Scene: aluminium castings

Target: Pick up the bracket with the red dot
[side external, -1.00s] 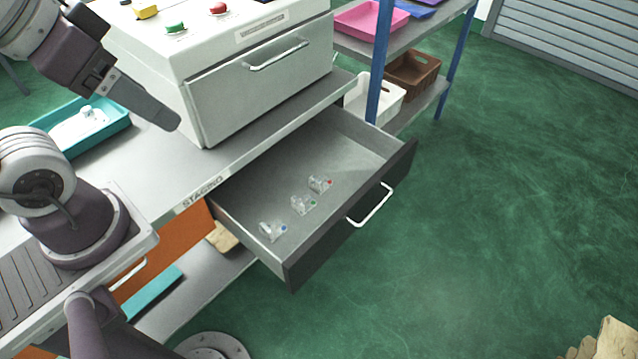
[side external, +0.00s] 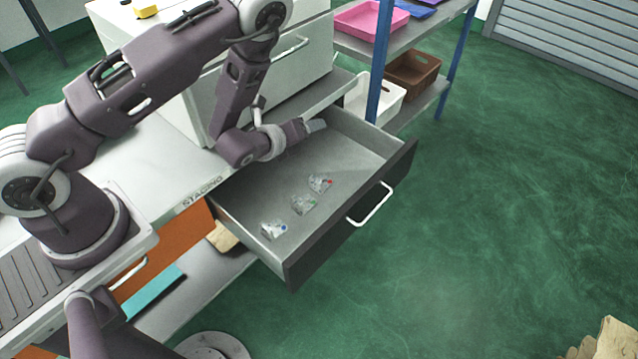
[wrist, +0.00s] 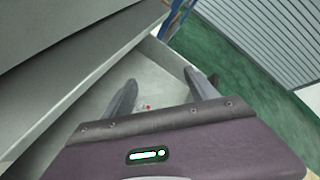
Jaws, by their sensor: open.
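The bracket with the red dot (side external: 319,184) is a small grey metal casting lying in the open drawer (side external: 262,175), the farthest right of three. The bracket with the green dot (side external: 302,205) lies beside it, and the bracket with the blue dot (side external: 274,230) is nearest the drawer's left end. My gripper (side external: 317,125) is over the back of the drawer, apart from the brackets. In the wrist view my gripper (wrist: 163,88) is open and empty; the red dot (wrist: 149,107) shows between its fingers, and the casting around it is largely hidden by my gripper body.
The drawer's dark front with a white handle (side external: 370,205) faces the open green floor. A white cabinet (side external: 300,60) stands on the bench behind the drawer. A blue shelf post (side external: 378,70) and a white bin (side external: 385,100) are just right of the drawer.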

